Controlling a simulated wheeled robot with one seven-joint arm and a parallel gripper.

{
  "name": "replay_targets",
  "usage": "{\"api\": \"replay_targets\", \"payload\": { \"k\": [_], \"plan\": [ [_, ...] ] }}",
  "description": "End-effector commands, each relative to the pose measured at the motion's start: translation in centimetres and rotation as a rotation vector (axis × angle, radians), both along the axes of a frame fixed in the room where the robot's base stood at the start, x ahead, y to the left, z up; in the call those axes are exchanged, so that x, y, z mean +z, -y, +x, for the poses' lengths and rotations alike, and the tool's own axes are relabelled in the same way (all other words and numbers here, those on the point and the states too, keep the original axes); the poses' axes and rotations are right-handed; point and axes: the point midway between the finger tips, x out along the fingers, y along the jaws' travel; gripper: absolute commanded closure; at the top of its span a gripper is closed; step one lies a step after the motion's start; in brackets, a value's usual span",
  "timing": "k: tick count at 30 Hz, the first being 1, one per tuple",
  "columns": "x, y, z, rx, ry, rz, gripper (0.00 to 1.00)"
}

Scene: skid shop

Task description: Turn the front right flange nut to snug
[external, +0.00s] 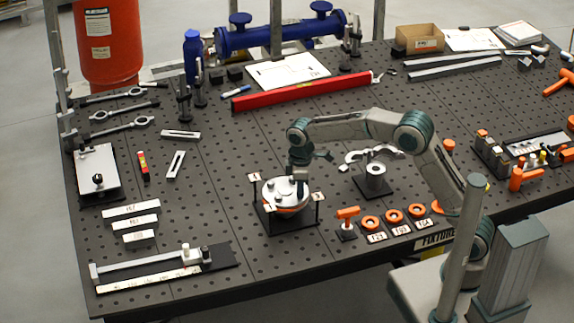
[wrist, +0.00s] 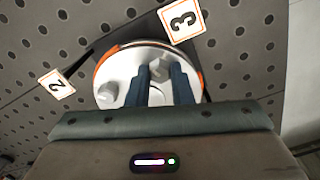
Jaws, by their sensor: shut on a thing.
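The flange (external: 284,191) is a round, light metal disc with an orange ring at its edge, on a dark stand with numbered tags. My gripper (external: 301,187) points down over its right part. In the wrist view the flange (wrist: 125,67) fills the middle, and the two dark fingers of my gripper (wrist: 160,76) are closed around a grey nut (wrist: 159,68) near tag 3 (wrist: 183,20). Another nut (wrist: 107,94) shows at the left of the flange, on the side of tag 2 (wrist: 57,85). The rest of the flange is hidden by my gripper.
An orange-handled tool (external: 347,213) and several orange rings (external: 393,215) stand right of the flange.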

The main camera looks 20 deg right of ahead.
Motion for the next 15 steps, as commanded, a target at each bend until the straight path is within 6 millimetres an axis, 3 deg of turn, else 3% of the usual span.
{"api": "replay_targets", "payload": {
  "k": [15],
  "plan": [
    [0.19, -0.06, 0.04, -0.491, 0.003, 0.003, 1.0]
  ]
}}
